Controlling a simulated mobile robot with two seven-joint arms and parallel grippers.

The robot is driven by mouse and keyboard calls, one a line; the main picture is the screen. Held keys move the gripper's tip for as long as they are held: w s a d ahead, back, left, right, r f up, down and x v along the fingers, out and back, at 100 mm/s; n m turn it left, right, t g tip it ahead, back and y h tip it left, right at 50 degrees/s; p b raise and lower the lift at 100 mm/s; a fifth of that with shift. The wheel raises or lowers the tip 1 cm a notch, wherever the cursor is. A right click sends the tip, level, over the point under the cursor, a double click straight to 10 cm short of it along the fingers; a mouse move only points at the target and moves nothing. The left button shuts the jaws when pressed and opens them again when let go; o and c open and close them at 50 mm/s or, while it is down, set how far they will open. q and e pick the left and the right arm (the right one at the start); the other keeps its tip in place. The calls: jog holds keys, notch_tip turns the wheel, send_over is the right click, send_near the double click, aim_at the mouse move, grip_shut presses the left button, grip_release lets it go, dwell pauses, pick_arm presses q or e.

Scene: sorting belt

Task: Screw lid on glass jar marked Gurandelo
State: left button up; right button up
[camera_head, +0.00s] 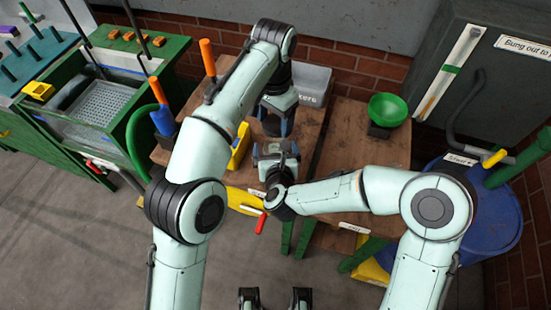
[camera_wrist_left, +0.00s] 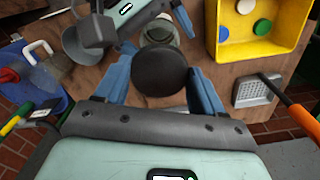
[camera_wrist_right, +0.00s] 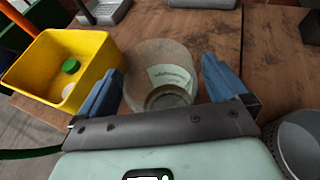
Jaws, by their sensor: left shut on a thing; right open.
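My left gripper (camera_head: 275,124) points down over the wooden bench in the head view. In the left wrist view its blue fingers (camera_wrist_left: 160,88) are shut on a round black lid (camera_wrist_left: 160,72). A clear glass jar (camera_wrist_left: 160,30) shows just beyond the lid, partly hidden by it. In the right wrist view the glass jar (camera_wrist_right: 150,58) has a pale label, its print too small to read surely. My right gripper (camera_wrist_right: 160,92) is open, with one blue finger on each side of the jar. It also shows below the left gripper in the head view (camera_head: 275,150).
A yellow bin (camera_wrist_right: 62,65) holding several loose lids stands beside the jar. A green funnel (camera_head: 387,110) stands at the bench's right, and a grey bin (camera_head: 312,85) at the back. Orange-handled tools (camera_head: 208,58) stand at left. A blue drum (camera_head: 490,225) is at right.

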jog(key=c, duration=1.4)
pick_arm(q)
jog(key=shift+f, duration=2.5)
jog(key=shift+f, duration=0.1)
